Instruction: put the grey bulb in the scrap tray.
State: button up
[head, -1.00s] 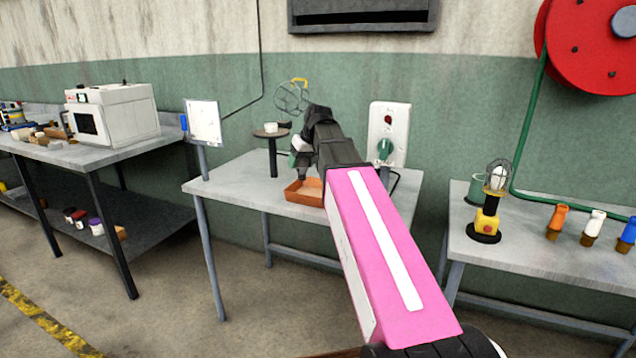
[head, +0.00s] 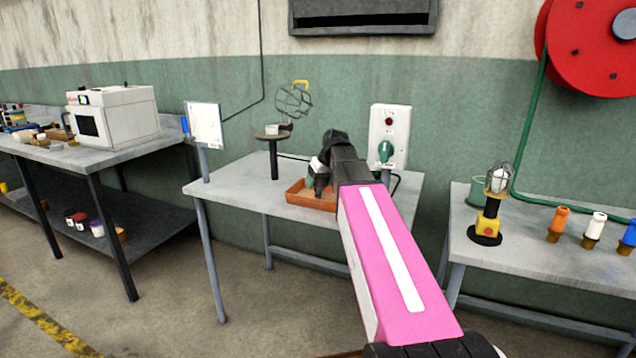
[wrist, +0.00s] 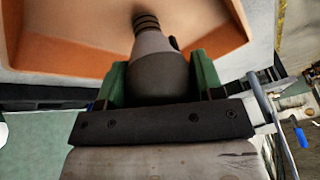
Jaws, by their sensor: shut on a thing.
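The grey bulb (wrist: 156,70) is between the green fingers of my gripper (wrist: 155,85) in the wrist view, its ribbed base pointing away from the palm. My gripper (head: 314,188) is shut on it. In the head view the gripper is at the orange scrap tray (head: 300,196) on the middle table, and the bulb is largely hidden by the gripper. In the wrist view the tray's orange wall (wrist: 60,60) and tan floor lie beyond the bulb. I cannot tell whether the bulb touches the tray floor.
Behind the tray stand a round pedestal (head: 272,136) with a wire cage (head: 293,101) and a white switch box (head: 389,137) with a green knob. A white panel (head: 205,125) stands at the table's left.

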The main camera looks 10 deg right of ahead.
jog(key=shift+f, duration=0.15)
jog(key=o, duration=0.9)
jog(key=shift+o, duration=0.2)
jog(key=v, duration=0.7)
jog(key=shift+r, duration=0.4)
jog(key=shift+s+d, duration=0.1)
